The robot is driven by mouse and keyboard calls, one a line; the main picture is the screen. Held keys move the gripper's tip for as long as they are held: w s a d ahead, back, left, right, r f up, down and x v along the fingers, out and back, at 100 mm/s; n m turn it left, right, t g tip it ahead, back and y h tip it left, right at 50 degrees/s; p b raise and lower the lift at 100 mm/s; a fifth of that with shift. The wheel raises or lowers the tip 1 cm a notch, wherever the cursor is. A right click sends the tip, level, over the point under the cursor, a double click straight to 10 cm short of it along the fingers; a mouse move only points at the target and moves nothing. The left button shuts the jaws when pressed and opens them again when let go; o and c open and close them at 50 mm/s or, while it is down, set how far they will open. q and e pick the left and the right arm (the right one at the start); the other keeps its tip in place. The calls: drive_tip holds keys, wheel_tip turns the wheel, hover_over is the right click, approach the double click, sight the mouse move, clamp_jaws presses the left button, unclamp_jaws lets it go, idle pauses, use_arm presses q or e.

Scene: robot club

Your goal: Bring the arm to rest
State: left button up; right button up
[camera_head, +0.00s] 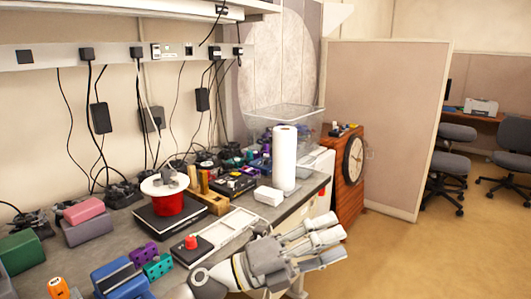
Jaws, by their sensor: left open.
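My left gripper (322,240) shows at the lower middle, white and grey, its fingers pointing right. It is open, with nothing visible between its fingers. It shows in front of the right end of the workbench (125,233), near the bench's front edge. The arm behind it enters from the bottom of the picture. My right gripper is not in view.
A red button box (192,247) and a white tray (226,237) lie left of the gripper. A paper towel roll (284,160) stands behind it. A wooden cabinet with a clock (352,160) stands beyond the bench. Open floor (430,255) lies to the right.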

use_arm(q)
drive_tip(key=w+a+f+n+t+y, duration=0.25)
drive_tip(key=a+n+t+y, duration=0.3)
drive_tip(key=n+t, duration=0.35)
drive_tip(key=w+a+f+n+t+y, duration=0.25)
drive_tip(key=a+n+t+y, duration=0.35)
drive_tip(key=n, duration=0.6)
drive_tip(key=s+a+f+n+g+y, duration=0.2)
drive_tip(key=a+f+n+y, duration=0.25)
drive_tip(key=a+f, duration=0.35)
drive_tip(key=s+a+f+n+g+y, duration=0.2)
drive_tip(key=a+f+n+y, duration=0.3)
drive_tip(key=f, duration=0.4)
drive_tip(key=s+a+f+n+g, duration=0.25)
drive_tip(key=s+f+g, duration=0.4)
drive_tip(key=s, duration=0.65)
drive_tip(key=s+a+f+n+g, duration=0.2)
drive_tip(key=s+a+f+g, duration=0.25)
drive_tip(key=s+f, duration=0.55)
drive_tip(key=s+f+g, duration=0.2)
drive_tip(key=s+f, duration=0.1)
drive_tip(key=f, duration=2.1)
drive_tip(key=s+a+f, duration=0.2)
drive_tip(key=s+f, duration=1.4)
drive_tip(key=s, duration=0.1)
drive_tip(key=shift+s+a+f+g, duration=0.15)
drive_tip(key=shift+a+f+g, duration=0.25)
